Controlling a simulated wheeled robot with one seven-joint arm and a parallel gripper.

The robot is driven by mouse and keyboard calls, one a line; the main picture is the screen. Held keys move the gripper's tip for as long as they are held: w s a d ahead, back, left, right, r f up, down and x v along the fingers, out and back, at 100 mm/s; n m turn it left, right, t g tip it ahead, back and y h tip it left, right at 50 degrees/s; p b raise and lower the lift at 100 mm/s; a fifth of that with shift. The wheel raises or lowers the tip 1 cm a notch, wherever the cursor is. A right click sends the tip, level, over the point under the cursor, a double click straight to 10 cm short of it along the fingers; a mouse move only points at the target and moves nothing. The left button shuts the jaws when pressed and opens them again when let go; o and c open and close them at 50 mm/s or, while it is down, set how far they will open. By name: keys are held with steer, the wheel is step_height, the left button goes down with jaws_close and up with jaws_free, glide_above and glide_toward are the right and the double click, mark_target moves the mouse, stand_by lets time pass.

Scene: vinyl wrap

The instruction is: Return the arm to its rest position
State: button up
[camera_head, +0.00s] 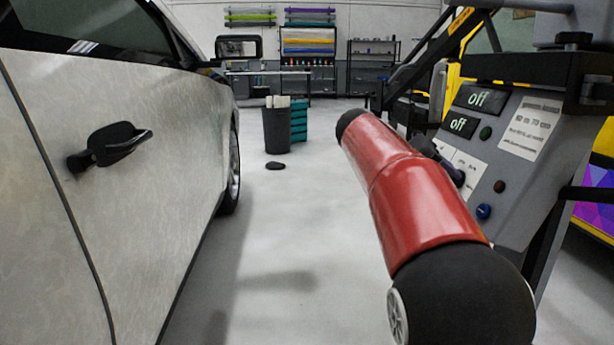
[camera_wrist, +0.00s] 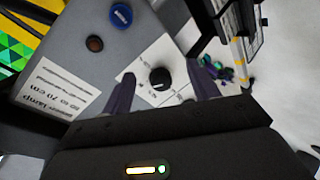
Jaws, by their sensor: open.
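My arm, red with black joints, reaches forward in the head view toward a grey control panel (camera_head: 540,95). My gripper (camera_wrist: 161,92) is open, its two dark fingers spread apart in the wrist view. A black knob (camera_wrist: 160,78) on a white label plate shows between the fingertips. No object is held. Whether the fingers touch the knob or the panel cannot be told. In the head view the arm hides most of the gripper, and its end is close to the panel's lower left part.
A silver car (camera_head: 120,210) stands on the left. A black bin (camera_head: 277,131) stands farther back. The floor between car and arm is clear.

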steer(key=s+a+f+n+t+y+p, duration=0.1)
steer(key=s+a+f+y+p, duration=0.1)
steer(key=s, duration=0.8)
steer(key=s+a+f+n+t+y+p, duration=0.1)
steer(key=s+a+f+y+p, duration=0.2)
steer(key=s, duration=0.6)
steer(key=s+a+f+n+t+y+p, duration=0.1)
steer(key=s+a+f+y+p, duration=0.2)
steer(key=s+a+f+y, duration=0.3)
steer(key=s+a, duration=0.2)
steer(key=s, duration=0.2)
steer(key=shift+s+f, duration=0.25)
steer(key=shift+s, duration=0.05)
steer(key=shift+w+n, duration=0.1)
steer(key=shift+n, duration=0.2)
steer(key=shift+c, duration=0.2)
